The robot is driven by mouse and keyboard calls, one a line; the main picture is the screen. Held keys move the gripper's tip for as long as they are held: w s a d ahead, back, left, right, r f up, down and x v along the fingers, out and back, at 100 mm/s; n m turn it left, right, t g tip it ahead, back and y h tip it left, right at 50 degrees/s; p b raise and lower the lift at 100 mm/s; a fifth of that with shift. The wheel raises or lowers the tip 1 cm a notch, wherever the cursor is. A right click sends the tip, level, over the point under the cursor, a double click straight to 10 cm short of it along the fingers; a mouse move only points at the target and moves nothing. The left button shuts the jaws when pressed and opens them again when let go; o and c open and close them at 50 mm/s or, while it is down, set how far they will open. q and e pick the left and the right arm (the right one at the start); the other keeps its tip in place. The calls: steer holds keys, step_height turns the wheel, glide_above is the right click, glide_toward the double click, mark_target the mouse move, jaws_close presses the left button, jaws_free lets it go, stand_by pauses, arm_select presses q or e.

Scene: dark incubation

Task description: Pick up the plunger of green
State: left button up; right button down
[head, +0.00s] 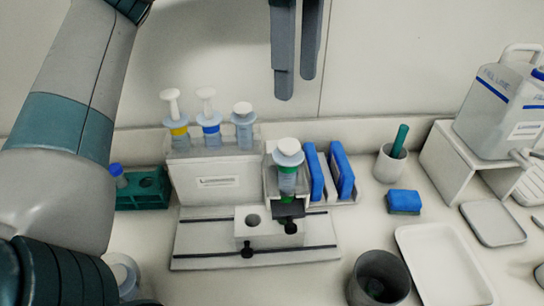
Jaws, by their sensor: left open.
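The green-banded syringe stands upright in a white holder at the middle of the bench. Its white plunger (288,147) points up, and a green band (288,169) shows just under its pale blue flange. My left gripper (297,88) is open and empty, its two grey fingers pointing down from the top edge. In the picture it hangs above the plunger, clear of it. My right gripper is not in view.
Several syringes with yellow (178,131) and blue (211,129) bands stand in a white rack (215,182) just left. Blue blocks (342,170) stand close on the right. A grey cup (380,280) and white tray (445,265) are at the front right.

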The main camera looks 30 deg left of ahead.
arm_select(q)
steer(key=a, duration=0.1)
glide_above(288, 144)
step_height(288, 144, down, 5)
steer(key=shift+f+p, duration=0.1)
steer(key=shift+p, duration=0.3)
step_height(288, 144, down, 5)
steer(key=shift+a+f+p, duration=0.1)
steer(key=shift+p, duration=0.4)
steer(key=shift+f, duration=0.4)
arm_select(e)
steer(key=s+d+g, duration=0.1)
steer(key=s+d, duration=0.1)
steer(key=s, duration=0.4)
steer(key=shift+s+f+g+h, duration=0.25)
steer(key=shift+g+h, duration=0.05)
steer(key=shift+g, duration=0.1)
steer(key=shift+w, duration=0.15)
